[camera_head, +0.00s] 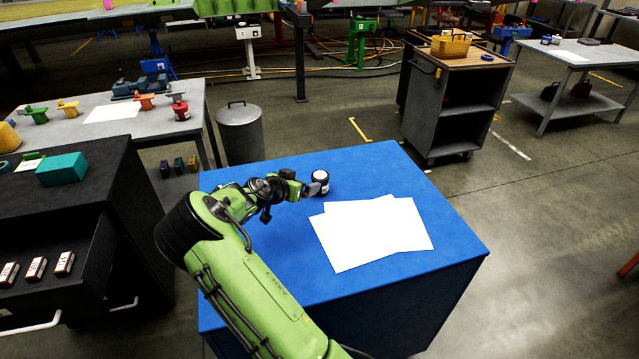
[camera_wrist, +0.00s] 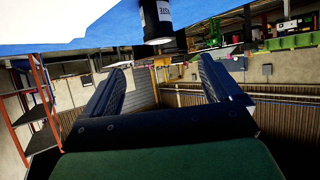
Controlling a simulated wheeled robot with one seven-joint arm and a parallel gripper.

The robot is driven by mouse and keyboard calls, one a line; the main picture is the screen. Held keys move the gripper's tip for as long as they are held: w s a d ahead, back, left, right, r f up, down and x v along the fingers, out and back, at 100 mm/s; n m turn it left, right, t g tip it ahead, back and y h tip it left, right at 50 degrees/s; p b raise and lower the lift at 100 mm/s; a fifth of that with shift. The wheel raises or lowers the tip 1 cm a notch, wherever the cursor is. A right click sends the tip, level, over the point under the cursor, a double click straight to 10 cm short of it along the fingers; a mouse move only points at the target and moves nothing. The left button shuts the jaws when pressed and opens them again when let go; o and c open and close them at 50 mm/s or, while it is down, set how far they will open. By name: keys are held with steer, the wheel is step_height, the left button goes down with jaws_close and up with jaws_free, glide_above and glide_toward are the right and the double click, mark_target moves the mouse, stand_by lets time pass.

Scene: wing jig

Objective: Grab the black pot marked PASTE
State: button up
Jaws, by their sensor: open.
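The black pot (camera_head: 321,176) stands upright near the far edge of the blue tabletop (camera_head: 440,285). The pot (camera_wrist: 158,22) has a white label with the letters "STE" showing in the wrist view, where the scene looks upside down. My gripper (camera_head: 312,189) is close beside the pot, at its left and near side in the head view. In the wrist view my gripper (camera_wrist: 163,72) is open, with its two fingers spread wide and nothing between them. The pot lies ahead of the fingertips, roughly centred between them. The head view does not show the exact gap.
White sheets (camera_head: 372,232) lie on the blue tabletop to the right of the pot. A grey bin (camera_head: 240,132) stands behind the table. A dark cabinet (camera_head: 90,215) stands at the left, and a wooden-topped cart (camera_head: 458,60) stands behind at the right.

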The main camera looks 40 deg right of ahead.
mark_target(317, 178)
steer(key=x, duration=1.4)
steer(key=shift+f, duration=0.2)
steer(key=shift+a, duration=0.1)
steer(key=shift+c, duration=0.4)
